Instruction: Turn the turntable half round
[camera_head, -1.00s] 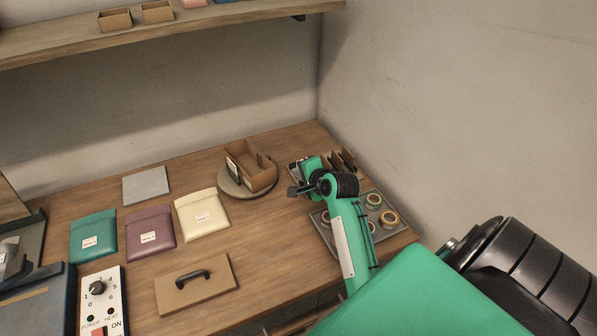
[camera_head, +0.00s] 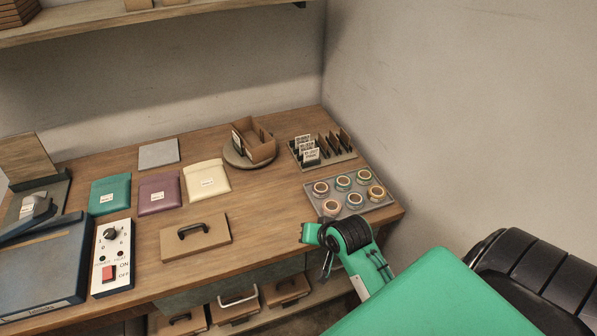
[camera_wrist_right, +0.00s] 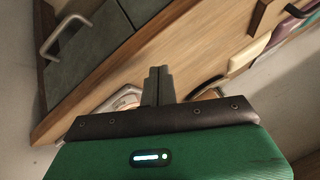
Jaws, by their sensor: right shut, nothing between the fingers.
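My right gripper (camera_head: 325,268) is in front of the table's front right edge, well apart from the turntable. In the right wrist view its two fingers (camera_wrist_right: 158,84) are together with nothing between them. My left gripper is not in view.
A tray of tape rolls (camera_head: 352,203) and a slotted rack with cards (camera_head: 325,151) stand right of the turntable. Teal, purple and cream pouches (camera_head: 207,180) lie left. A handled board (camera_head: 196,240) and a control box (camera_head: 112,255) are nearer the front.

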